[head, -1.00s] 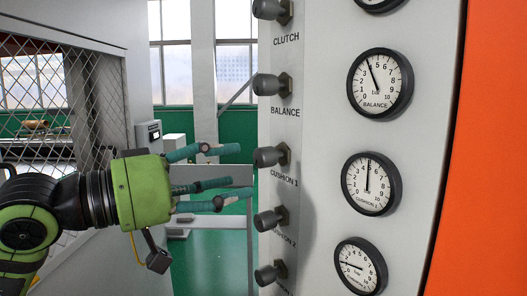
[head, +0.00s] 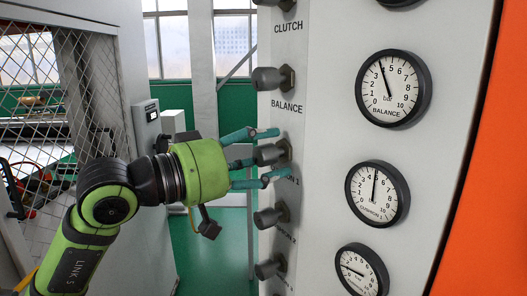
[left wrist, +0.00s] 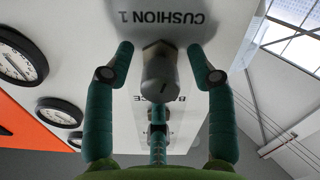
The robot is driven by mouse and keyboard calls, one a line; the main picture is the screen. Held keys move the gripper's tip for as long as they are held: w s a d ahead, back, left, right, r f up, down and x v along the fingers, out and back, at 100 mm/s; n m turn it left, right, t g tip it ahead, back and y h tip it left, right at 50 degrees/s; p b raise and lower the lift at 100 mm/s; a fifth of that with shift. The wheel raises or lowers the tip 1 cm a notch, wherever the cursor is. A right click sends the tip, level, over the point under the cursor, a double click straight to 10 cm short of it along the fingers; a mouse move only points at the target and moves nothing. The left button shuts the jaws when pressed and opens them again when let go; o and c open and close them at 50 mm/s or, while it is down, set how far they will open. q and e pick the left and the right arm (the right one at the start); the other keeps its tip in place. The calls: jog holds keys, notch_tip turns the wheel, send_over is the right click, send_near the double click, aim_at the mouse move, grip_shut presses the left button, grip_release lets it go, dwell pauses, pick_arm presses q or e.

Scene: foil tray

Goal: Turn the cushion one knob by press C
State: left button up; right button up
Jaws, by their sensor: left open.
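The cushion 1 knob (head: 268,153) is a dark grey cylinder on the pale panel, in the knob column below the balance knob. My left gripper (head: 268,155) is open, its teal fingers reaching around the knob. In the left wrist view the knob (left wrist: 159,78) stands between the two nearer fingers, with a visible gap on each side. A third finger shows lower in that view. The cushion 1 label is partly covered by a finger in the head view. The cushion 1 gauge (head: 377,193) has its needle pointing nearly straight up. My right gripper is not in view.
The balance knob (head: 271,78) sits above and the cushion 2 knob (head: 271,215) below, both close to my fingers. The balance gauge (head: 393,88) is to the right. A mesh guard (head: 60,90) stands at the left.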

pick_arm(q)
grip_shut()
jog(key=shift+f, duration=0.15)
jog(key=shift+f+n+b, duration=0.15)
jog(key=shift+n+b, duration=0.55)
jog(key=shift+b, duration=0.4)
jog(key=n+b, duration=0.4)
jog(key=shift+d+f+b, duration=0.1)
jog(key=shift+b, duration=0.2)
jog(key=n+b, duration=0.2)
jog(key=n, duration=0.1)
jog(key=shift+s+n+b, duration=0.1)
jog(key=shift+n+b, duration=0.3)
jog(key=n+b, duration=0.3)
jog(key=n, duration=0.2)
jog(key=shift+n, duration=0.3)
jog(key=n+b, duration=0.2)
jog(key=n, duration=0.1)
jog(key=shift+r, duration=0.25)
jog(key=shift+r+n+b, duration=0.1)
jog(key=shift+n+b, duration=0.2)
jog(key=shift+n, duration=0.6)
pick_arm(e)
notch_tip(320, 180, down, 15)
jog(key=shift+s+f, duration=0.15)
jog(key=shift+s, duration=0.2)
pick_arm(q)
jog(key=shift+r, duration=0.1)
